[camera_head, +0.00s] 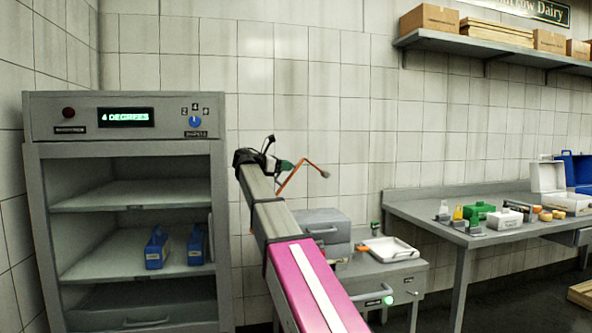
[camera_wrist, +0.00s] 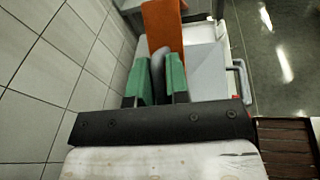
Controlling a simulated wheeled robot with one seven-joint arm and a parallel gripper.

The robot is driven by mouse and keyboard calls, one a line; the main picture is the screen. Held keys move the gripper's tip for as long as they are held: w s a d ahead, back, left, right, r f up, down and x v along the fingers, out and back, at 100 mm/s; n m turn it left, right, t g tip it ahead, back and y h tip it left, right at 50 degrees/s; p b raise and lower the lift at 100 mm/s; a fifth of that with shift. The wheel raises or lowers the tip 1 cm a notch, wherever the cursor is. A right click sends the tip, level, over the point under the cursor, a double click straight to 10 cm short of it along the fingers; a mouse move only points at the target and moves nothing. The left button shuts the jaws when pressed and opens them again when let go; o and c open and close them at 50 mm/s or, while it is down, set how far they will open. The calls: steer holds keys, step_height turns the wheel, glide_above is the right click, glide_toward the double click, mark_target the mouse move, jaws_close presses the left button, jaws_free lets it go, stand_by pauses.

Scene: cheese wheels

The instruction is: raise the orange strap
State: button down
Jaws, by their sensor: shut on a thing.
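The orange strap (camera_head: 304,161) is up in the air in front of the tiled wall, at the far end of my arm. It looks bent, with one part hanging down left and another reaching right to a small greyish end. My gripper (camera_head: 287,165), with green fingers, is shut on it. In the wrist view my green fingers (camera_wrist: 159,75) have a grey piece between them, and the wide orange strap (camera_wrist: 163,25) extends beyond the fingertips. The exact grip point is hidden.
Below stands a grey cabinet (camera_head: 412,275) bearing a grey box (camera_head: 322,220) and a white tray (camera_head: 402,250). An open-fronted cooler (camera_head: 40,220) holding blue items is at left. A table (camera_head: 420,212) with small items is at right, under a wall shelf (camera_head: 455,40).

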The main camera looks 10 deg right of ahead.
steer(key=shift+w+a+r, duration=0.1)
steer(key=shift+w+a, duration=0.1)
steer(key=shift+a, duration=0.3)
steer(key=c, duration=1.2)
jaws_free()
steer(key=shift+o, duration=0.2)
steer(key=shift+s+d, duration=0.1)
